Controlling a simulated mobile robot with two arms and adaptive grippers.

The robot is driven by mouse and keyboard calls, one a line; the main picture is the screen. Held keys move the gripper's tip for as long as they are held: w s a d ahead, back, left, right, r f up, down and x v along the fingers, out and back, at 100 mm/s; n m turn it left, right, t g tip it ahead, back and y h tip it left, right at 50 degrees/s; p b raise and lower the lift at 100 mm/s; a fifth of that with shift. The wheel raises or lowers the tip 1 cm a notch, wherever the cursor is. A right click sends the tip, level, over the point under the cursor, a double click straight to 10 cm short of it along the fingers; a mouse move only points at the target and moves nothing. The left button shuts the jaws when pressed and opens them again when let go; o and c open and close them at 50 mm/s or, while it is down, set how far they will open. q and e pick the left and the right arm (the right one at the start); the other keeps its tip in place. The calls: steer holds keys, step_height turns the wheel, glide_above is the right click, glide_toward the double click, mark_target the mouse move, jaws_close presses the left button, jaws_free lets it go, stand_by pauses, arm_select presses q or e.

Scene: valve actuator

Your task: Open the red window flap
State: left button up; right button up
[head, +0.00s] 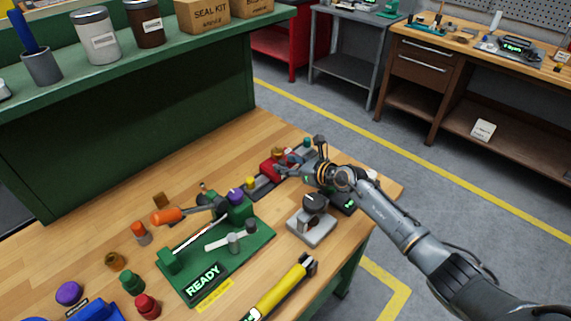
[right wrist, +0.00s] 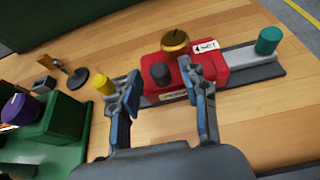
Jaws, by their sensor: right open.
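The red block (right wrist: 215,72), which seems to carry the window flap, sits on a dark grey rail base. A gold knob (right wrist: 175,42) stands on it, with a dark round knob (right wrist: 160,73) in front. A white label (right wrist: 206,46) is at its back right. In the head view the red block (head: 267,168) is partly hidden by my right gripper (head: 285,170). In the right wrist view my right gripper (right wrist: 162,76) is open and empty. Its fingers straddle the dark knob, the right one overlapping the red front. I cannot tell whether they touch. My left gripper is out of view.
A yellow knob (right wrist: 103,84) and a teal knob (right wrist: 268,40) stand at the rail's two ends. A green fixture marked READY (head: 230,268), a grey block with a black knob (head: 312,226) and a yellow tool (head: 275,290) are nearby on the wooden bench.

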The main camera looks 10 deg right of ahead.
steer(key=shift+w+a+f, duration=0.2)
steer(key=shift+w+a, duration=0.1)
steer(key=shift+w, duration=0.1)
jaws_close()
